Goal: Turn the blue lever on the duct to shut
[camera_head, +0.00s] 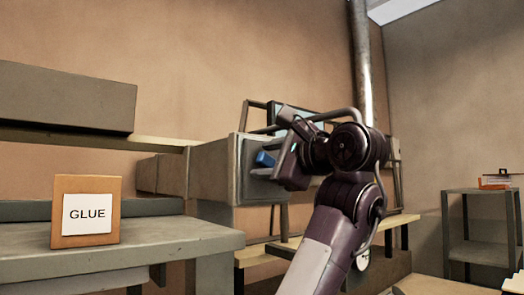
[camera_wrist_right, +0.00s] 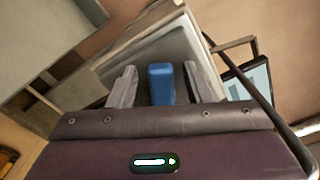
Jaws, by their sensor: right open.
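The blue lever (camera_head: 265,159) sticks out from the end face of the grey duct (camera_head: 210,170) in the head view. In the right wrist view the blue lever (camera_wrist_right: 161,84) stands between the two fingers of my right gripper (camera_wrist_right: 160,88). The gripper is open, with a gap visible on each side of the lever. In the head view my right gripper (camera_head: 272,165) is at the duct's end, and its wrist hides part of that area. I cannot tell whether a finger touches the lever. My left gripper is not in view.
A bench (camera_head: 150,247) at left holds a GLUE sign (camera_head: 87,212). A grey box (camera_head: 65,97) sits above it. A framed screen (camera_wrist_right: 252,80) stands right of the duct. A metal shelf (camera_head: 480,192) stands at far right. A vertical pipe (camera_head: 362,65) runs up the wall.

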